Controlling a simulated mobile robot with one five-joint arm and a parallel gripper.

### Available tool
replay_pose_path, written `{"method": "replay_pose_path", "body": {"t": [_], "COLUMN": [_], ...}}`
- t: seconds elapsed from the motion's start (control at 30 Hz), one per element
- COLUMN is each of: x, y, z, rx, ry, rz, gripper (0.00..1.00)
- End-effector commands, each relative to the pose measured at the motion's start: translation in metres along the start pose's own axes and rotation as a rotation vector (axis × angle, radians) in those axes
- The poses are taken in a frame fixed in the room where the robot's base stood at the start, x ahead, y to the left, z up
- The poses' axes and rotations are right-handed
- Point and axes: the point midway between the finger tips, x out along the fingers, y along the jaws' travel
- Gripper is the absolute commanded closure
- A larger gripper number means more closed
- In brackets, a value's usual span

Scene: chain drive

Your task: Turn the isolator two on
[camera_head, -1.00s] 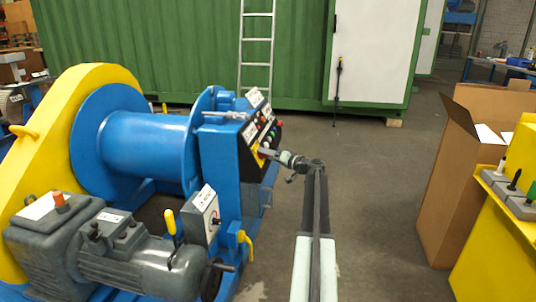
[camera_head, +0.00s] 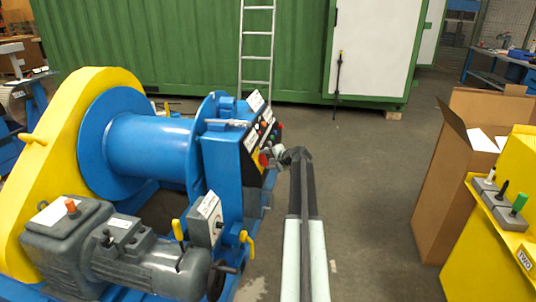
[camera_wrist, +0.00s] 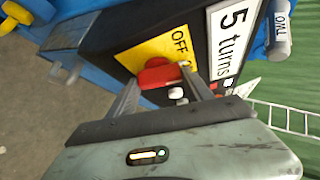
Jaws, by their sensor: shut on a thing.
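The isolator is a red rotary knob (camera_wrist: 157,76) on a yellow plate (camera_wrist: 140,52) marked OFF, on the dark sloped face of the blue machine's control panel. The two fingers of my gripper (camera_wrist: 160,80) are shut on the red knob, one at each side. The word ON and the knob's exact setting cannot be made out. A tag reading TWO (camera_wrist: 281,30) and a white label reading "5 turns" (camera_wrist: 233,38) are beside the plate. In the head view, the red knob (camera_head: 263,160) shows at the panel's lower edge, with my gripper (camera_head: 273,157) against it.
Small buttons (camera_head: 268,116) sit higher on the panel, close to the knob. The blue drum (camera_head: 150,150) and grey motor (camera_head: 150,262) are to the left. A cardboard box (camera_head: 450,190) and yellow stand (camera_head: 480,240) are at right. The floor between is clear.

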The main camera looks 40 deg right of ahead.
Motion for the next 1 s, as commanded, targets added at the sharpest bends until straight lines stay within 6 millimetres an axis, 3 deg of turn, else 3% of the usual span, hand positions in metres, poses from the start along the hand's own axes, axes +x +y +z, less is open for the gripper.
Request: {"method": "replay_pose_path", "body": {"t": [0.03, 0.5, 1.0], "x": [-0.0028, -0.0001, 0.0007], "y": [-0.0068, -0.0071, -0.0052], "z": [-0.0017, -0.0019, -0.0014], "rx": [0.032, 0.35, 0.485], "ry": [0.0, -0.002, -0.002], "rz": [0.025, 0.25, 0.346], "gripper": [0.81, 0.81, 0.81]}}
